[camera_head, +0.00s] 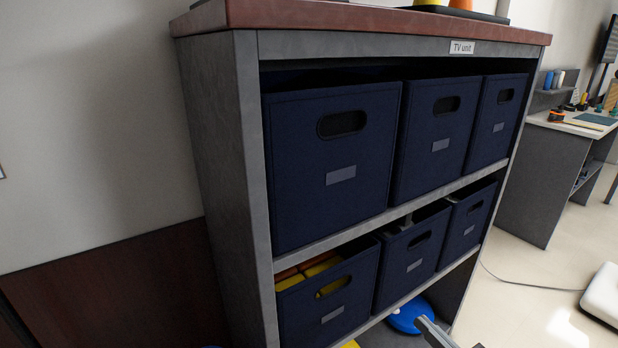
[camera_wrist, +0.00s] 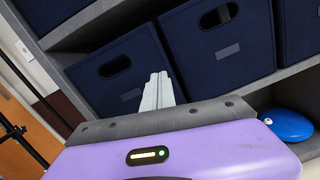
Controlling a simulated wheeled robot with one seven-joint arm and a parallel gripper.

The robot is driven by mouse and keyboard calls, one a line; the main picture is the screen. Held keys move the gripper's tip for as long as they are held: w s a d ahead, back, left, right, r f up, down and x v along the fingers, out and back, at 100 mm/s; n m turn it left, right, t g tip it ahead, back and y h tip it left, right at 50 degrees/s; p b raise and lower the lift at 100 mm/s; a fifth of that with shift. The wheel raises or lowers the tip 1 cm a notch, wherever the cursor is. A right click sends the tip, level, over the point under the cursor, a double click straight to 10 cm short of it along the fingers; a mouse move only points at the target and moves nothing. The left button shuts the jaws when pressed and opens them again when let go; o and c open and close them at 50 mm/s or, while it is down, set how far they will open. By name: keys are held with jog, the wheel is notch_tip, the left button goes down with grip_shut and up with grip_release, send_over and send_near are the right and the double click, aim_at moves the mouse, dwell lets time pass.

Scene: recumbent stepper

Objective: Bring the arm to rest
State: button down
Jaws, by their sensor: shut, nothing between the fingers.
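My gripper (camera_wrist: 158,88) shows in the wrist view, its two pale fingers together and empty. They point toward the dark blue fabric bins of the shelf unit, and the purple wrist body with a small lit strip fills the lower part of that view. In the head view a grey piece, apparently part of my arm, shows at the bottom edge in front of the unit's lower right. The rest of my arm is out of view. I cannot tell the gap between the fingers and the bins.
The grey shelf unit (camera_head: 222,180), labelled "TV unit", holds two rows of bins, such as the large upper left one (camera_head: 300,215). A blue round object (camera_head: 408,316) lies below.

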jog(key=s+d+r+m+t+h+p, duration=0.1)
jog(key=s+r+m+t+h, duration=0.2)
jog(key=s+r+m, duration=0.5)
jog(key=s+r+m+t+h+p, duration=0.2)
jog(key=s+r+m+t+h, duration=0.15)
jog(key=m, duration=0.85)
jog(key=s+a+r+m+g+p, duration=0.1)
jog(key=s+a+m+g+p, duration=0.1)
jog(key=s+m, duration=0.4)
jog(key=s+a+r+m+g+h+p, duration=0.1)
jog(key=s+a+m+g+p, duration=0.2)
jog(key=s, duration=1)
jog(key=s+a+r+m+g+h+p, duration=0.1)
jog(key=s+a+m+g+p, duration=0.1)
jog(key=s+m, duration=0.8)
jog(key=shift+a+g+p, duration=0.3)
jog(key=shift+g+p, duration=0.35)
jog(key=shift+p, duration=0.1)
jog(key=shift+r, duration=0.1)
